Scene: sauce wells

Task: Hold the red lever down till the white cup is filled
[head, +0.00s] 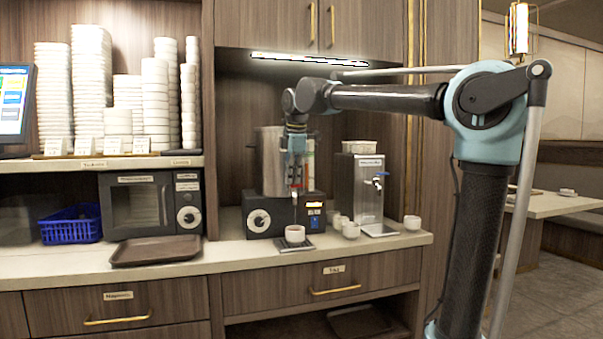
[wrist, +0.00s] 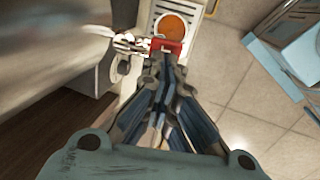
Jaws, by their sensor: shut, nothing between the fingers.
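The white cup (head: 295,234) stands upright on the small drip tray below the sauce dispenser (head: 271,215). In the wrist view, the cup (wrist: 175,27) shows a round orange-red surface inside its pale rim; its exact level is hard to judge. The red lever (wrist: 170,47) lies just beyond my fingertips, between them and the cup in the picture. My gripper (head: 296,187) points down in front of the dispenser's steel pot. Its fingers (wrist: 163,62) are shut and empty, tips at the lever's near edge. I cannot tell whether they press it.
Several white cups (head: 350,230) stand to the right, by a steel dispenser (head: 362,190) with a blue-handled tap. A brown tray (head: 156,251), a microwave (head: 150,204) and a blue basket (head: 70,224) are at left. Stacked white dishes (head: 90,90) fill the upper shelf.

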